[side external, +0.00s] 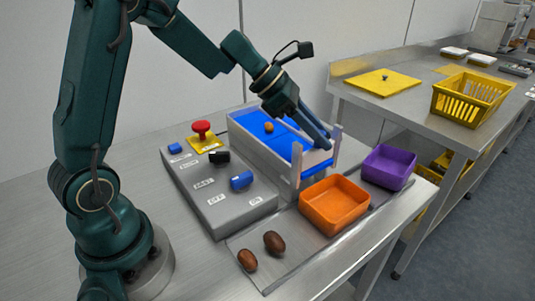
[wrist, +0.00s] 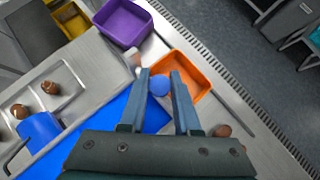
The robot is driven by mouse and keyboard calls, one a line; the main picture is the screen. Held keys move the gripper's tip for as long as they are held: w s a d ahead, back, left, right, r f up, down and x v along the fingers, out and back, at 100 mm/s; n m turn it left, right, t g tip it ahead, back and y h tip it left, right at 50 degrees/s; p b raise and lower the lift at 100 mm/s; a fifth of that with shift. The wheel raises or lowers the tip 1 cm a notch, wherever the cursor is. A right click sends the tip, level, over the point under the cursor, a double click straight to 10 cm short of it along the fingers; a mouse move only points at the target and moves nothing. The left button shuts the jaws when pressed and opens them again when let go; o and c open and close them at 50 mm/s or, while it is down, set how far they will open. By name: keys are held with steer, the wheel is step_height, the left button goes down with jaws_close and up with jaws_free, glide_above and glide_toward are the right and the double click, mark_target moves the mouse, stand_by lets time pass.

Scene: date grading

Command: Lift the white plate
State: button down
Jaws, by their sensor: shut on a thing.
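The white plate (side external: 317,159) stands as a pale panel between two upright white posts at the end of the blue belt (side external: 287,140). My gripper (side external: 326,143) reaches down to the top of this panel. In the wrist view, my gripper's fingers (wrist: 160,78) close on a round blue knob (wrist: 160,86). In that view I cannot make out the plate under the knob. Whether the plate is raised at all, I cannot tell. A brown date (side external: 269,127) lies on the belt behind my gripper.
An orange bin (side external: 334,204) and a purple bin (side external: 389,167) stand just past the belt's end. Two dates (side external: 273,242) lie on the near metal tray. A grey control box (side external: 217,190) with a red button stands left of the belt.

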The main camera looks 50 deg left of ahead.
steer(key=shift+r, duration=2.5)
steer(key=c, duration=0.6)
jaws_free()
steer(key=v, duration=0.5)
